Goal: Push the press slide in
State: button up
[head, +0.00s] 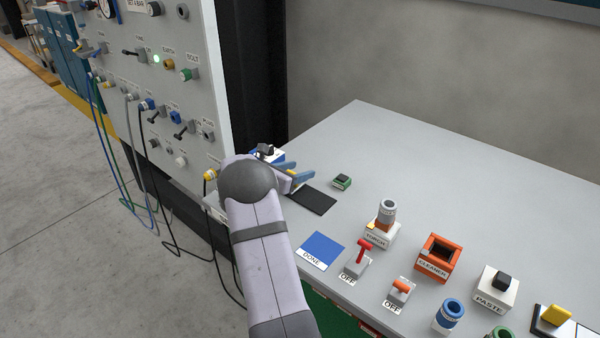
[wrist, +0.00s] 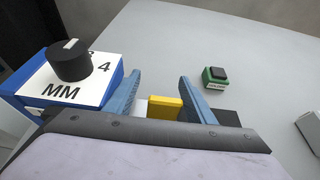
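A yellow block (wrist: 165,107) shows between the fingertips of my gripper (wrist: 158,95) in the wrist view. It looks like the press slide's handle, but no label on it can be read. My gripper's two blue fingers are spread apart, with a gap left of the block; the right finger is close to it, and I cannot tell if they touch. In the head view my gripper (head: 300,176) is low over the bench beside a dark flat plate (head: 312,199). My wrist hides much of the block's surroundings.
A blue-and-white MM dial box (wrist: 75,85) with a black knob stands just left of my gripper. A green block with a black button (head: 342,181) stands to the right. The upright panel (head: 175,80) with cables is at left. The back of the bench (head: 400,145) is clear.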

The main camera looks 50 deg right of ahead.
jog(key=shift+s, duration=0.1)
notch_tip(320, 180, up, 10)
jog(key=shift+b, duration=0.3)
dwell(0.6)
